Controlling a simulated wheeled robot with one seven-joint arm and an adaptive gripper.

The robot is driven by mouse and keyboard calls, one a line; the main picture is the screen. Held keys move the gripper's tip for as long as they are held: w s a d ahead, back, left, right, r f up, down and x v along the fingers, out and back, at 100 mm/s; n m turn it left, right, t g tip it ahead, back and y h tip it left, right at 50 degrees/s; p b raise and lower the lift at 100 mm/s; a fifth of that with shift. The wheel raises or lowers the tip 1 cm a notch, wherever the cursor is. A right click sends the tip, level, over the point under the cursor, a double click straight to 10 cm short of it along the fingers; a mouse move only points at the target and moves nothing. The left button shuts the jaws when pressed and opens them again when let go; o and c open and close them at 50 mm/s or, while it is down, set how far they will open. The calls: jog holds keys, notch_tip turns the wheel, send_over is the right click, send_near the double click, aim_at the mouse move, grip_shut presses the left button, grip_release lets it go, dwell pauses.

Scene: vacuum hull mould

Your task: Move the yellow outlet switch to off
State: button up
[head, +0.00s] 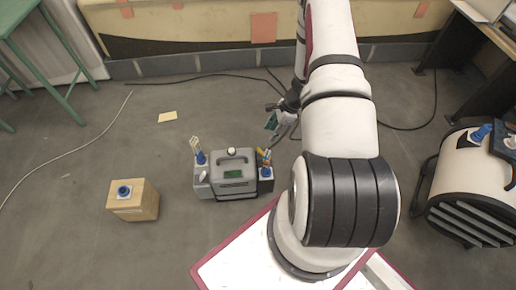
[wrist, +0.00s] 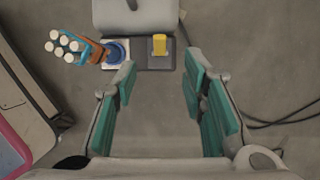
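The yellow outlet switch (wrist: 160,45) is a small upright yellow piece on a dark square plate at the top middle of the wrist view. The plate adjoins a grey box, which also shows in the head view (head: 233,172). In the head view the switch is too small to pick out surely among the orange and yellow bits on the box's right side. My gripper (wrist: 160,68) is open and empty, with its teal pads spread left and right. The switch shows between and beyond the fingertips, not touched. In the head view my gripper (head: 275,121) is above and behind the box's right side.
A blue round socket (wrist: 117,51) and an orange piece with several white round tips (wrist: 70,46) are left of the switch. A wooden box with a blue knob (head: 133,199) stands left on the floor. A large drum-like machine (head: 470,185) stands right. Cables lie behind.

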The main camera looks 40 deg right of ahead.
aim_at(259, 149)
jog(key=b+x, duration=0.3)
jog(key=x, duration=0.9)
jog(key=shift+f+b, duration=0.15)
jog(key=shift+b, duration=0.25)
grip_shut()
